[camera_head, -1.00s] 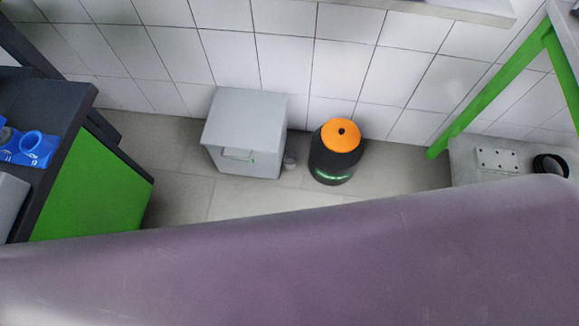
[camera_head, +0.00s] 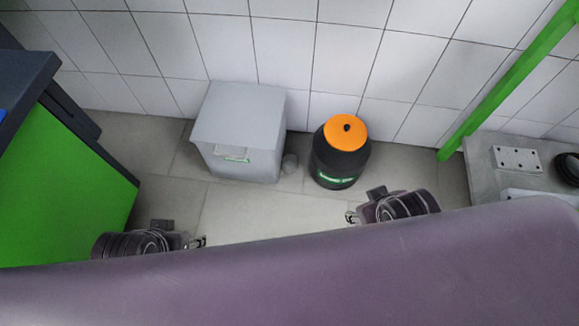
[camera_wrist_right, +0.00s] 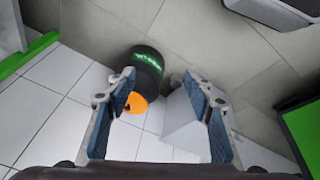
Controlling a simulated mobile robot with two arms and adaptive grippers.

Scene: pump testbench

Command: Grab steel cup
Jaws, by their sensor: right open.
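A green-sided cabinet (camera_head: 65,180) is at left. A grey bench (camera_head: 480,180) with a green post is at right. Floor in front is clear.

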